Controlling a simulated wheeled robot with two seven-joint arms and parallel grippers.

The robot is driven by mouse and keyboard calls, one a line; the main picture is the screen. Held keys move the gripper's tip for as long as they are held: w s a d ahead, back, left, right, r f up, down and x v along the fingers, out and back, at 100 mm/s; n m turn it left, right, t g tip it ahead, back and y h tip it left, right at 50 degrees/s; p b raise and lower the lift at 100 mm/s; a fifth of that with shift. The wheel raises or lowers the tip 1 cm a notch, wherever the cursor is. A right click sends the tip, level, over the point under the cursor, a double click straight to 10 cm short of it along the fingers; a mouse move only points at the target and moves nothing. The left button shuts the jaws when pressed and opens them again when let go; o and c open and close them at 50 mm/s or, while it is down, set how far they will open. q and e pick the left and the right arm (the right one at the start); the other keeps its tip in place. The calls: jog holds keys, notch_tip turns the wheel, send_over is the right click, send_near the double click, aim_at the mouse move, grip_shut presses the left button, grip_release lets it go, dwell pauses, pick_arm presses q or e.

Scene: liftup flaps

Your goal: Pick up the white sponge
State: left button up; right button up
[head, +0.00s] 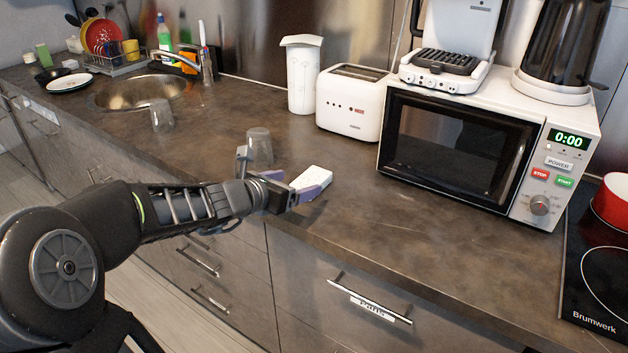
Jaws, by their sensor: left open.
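The white sponge (313,178) lies on the dark countertop near its front edge, in the middle of the head view. My left gripper (291,185) reaches in from the left, low over the counter edge. It is open, with one purple finger pad to the left of the sponge and the other at its near right side. The near part of the sponge is partly hidden by the gripper, and I cannot tell whether a finger touches it. My right gripper is not in view.
A clear glass (259,147) stands just behind my left gripper, and another glass (161,116) is further left near the sink (140,93). A white toaster (352,103) and a microwave (455,147) stand behind and right. The counter right of the sponge is clear.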

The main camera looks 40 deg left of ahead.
aim_at(310, 179)
pick_arm(q)
jog(key=shift+w+f, duration=0.1)
jog(key=shift+b+x, duration=0.35)
jog(key=shift+x, duration=0.8)
jog(key=shift+w, duration=0.15)
jog(key=x, duration=0.5)
jog(key=shift+a+f+b, duration=0.1)
jog(key=shift+f+b, duration=0.05)
jog(key=shift+b, duration=0.25)
jog(key=shift+c, duration=0.2)
